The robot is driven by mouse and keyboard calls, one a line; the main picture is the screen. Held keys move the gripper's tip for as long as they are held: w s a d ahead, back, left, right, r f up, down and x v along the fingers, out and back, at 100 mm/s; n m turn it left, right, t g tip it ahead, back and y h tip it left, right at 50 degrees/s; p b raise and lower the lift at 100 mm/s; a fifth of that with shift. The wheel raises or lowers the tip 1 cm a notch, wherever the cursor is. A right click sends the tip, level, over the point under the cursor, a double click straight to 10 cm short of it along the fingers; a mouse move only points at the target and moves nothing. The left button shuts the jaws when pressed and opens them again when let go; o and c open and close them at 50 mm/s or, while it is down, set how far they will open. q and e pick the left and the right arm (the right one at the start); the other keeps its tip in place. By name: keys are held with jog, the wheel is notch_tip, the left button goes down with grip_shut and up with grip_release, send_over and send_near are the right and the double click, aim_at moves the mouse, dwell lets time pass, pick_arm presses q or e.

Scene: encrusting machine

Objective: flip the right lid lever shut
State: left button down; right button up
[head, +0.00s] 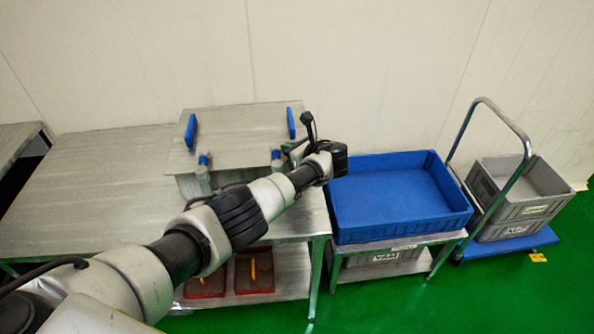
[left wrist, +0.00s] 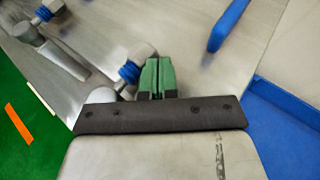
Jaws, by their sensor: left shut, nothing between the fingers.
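The right lid lever (head: 277,162), grey with a blue collar, is at the lid's front edge. In the left wrist view the right lever (left wrist: 130,72) is just left of my green fingers, and part of it is hidden behind the gripper. The left lid lever (head: 203,163) also shows in the left wrist view (left wrist: 44,12). My left gripper (head: 288,147) is shut and empty beside the right lever; I cannot tell whether they touch. My right gripper is not in view.
The right blue handle (head: 291,122) stands close to my left gripper. A large blue tray (head: 345,228) on a low stand is to the right. A trolley with grey crates (head: 500,213) is farther right. The table's left part (head: 90,190) is clear.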

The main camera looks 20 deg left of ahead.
pick_arm(q)
jog(key=v, duration=1.1)
jog(key=shift+a, duration=0.1)
